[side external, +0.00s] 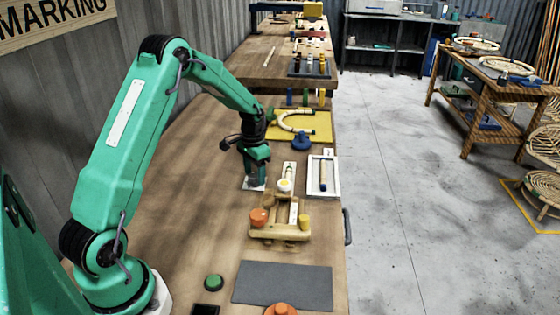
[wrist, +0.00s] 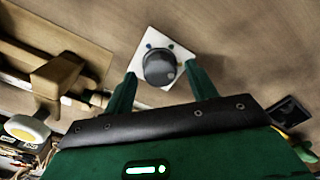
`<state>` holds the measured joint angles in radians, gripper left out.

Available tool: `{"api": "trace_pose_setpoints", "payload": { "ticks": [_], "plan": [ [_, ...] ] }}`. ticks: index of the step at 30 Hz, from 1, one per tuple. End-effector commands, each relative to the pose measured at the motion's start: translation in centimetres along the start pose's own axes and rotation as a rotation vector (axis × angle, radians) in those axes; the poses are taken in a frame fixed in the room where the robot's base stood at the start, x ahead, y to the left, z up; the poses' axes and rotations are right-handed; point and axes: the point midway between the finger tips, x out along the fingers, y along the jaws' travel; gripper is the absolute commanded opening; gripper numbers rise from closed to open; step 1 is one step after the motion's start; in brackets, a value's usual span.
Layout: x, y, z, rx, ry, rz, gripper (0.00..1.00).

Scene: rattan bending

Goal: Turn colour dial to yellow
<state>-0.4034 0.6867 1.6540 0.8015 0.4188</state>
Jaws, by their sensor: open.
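The colour dial shows in the wrist view as a dark grey round knob (wrist: 158,67) on a white square plate (wrist: 150,35). A few small marks, dark blue or greenish, sit around the knob; I cannot make out a yellow mark or which way the knob points. My gripper (wrist: 161,72) is open, with one green finger on each side of the knob. I cannot tell whether the fingers touch it. In the side external view my gripper (side external: 256,174) points down at the white plate (side external: 254,186), and the knob is hidden by the fingers.
A wooden jig (side external: 279,233) with orange and yellow knobs stands in front of the dial. A white tray (side external: 323,190) lies to the right, and a yellow board (side external: 318,119) with a curved rattan piece lies behind. The bench left of the dial is clear.

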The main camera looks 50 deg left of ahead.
Motion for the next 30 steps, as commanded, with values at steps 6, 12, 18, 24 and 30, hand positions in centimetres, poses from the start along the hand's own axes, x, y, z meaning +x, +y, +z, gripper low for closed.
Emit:
{"api": "trace_pose_setpoints", "payload": {
  "ticks": [6, 12, 18, 24, 30],
  "plan": [
    [-2.2, 0.0, -0.1, 0.000, 0.004, -0.002, 0.57],
    [-4.9, 0.0, -0.1, 0.000, 0.005, -0.002, 0.57],
    [-6.8, 0.0, -0.1, 0.000, 0.003, -0.001, 0.57],
    [-7.5, 0.0, 0.0, 0.001, 0.002, -0.001, 0.57],
    [-7.4, 0.0, 0.0, 0.000, 0.001, -0.001, 0.57]
  ]
}}
